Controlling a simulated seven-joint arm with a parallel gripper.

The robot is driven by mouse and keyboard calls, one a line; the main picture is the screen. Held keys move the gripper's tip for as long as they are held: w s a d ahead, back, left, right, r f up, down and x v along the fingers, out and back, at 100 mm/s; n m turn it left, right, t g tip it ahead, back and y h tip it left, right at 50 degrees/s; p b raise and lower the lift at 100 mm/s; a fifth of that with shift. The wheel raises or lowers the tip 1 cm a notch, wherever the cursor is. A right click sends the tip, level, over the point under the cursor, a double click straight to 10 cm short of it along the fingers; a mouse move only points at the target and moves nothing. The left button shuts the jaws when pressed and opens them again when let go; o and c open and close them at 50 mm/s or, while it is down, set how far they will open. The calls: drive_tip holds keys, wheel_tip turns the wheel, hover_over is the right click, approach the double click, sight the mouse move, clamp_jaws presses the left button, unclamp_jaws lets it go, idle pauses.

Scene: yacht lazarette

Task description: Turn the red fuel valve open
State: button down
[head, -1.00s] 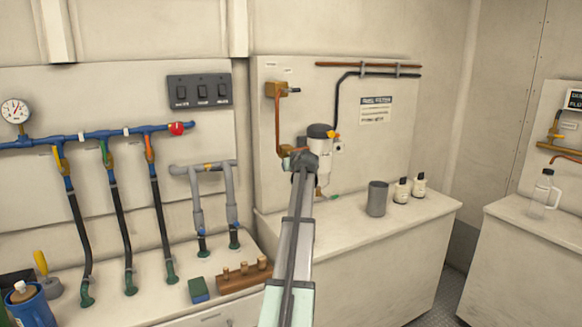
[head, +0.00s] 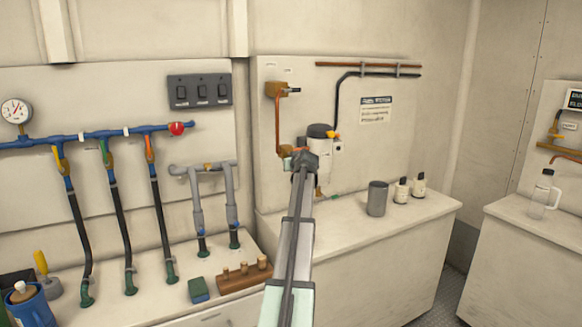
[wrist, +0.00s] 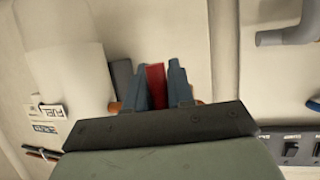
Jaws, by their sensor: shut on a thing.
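The red fuel valve's handle (wrist: 157,84) shows in the wrist view as a flat red bar between the two blue-grey fingers of my gripper (wrist: 161,78). The fingers are shut on it. Orange-brown pipe shows on both sides of the fingers. In the head view my gripper (head: 303,158) is at the lower end of the copper pipe (head: 278,122), just left of the white filter (head: 322,160) with its dark cap. There my gripper and arm hide the red handle, and I cannot tell the handle's exact angle from this view.
Another red knob (head: 176,128) sits at the end of the blue manifold (head: 97,134) at left. Grey pipes (head: 196,190) stand left of my arm. A grey cup (head: 377,198) and small bottles (head: 401,190) stand on the counter at right.

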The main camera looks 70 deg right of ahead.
drive_tip(key=shift+s+d+r+n+g+h, duration=0.1)
drive_tip(key=shift+s+d+n+g+h, duration=0.15)
drive_tip(key=shift+n, duration=0.25)
drive_tip(key=shift+s+d+r+n+g+h, duration=0.1)
drive_tip(key=shift+s+d+n+g+h, duration=0.05)
drive_tip(key=shift+n+h, duration=0.3)
drive_tip(key=c, duration=1.1)
unclamp_jaws()
drive_tip(key=v, duration=1.3)
drive_tip(key=shift+s+a+r, duration=0.15)
drive_tip(key=shift+s+a, duration=0.1)
drive_tip(key=shift+a, duration=0.05)
drive_tip(key=shift+c, duration=0.2)
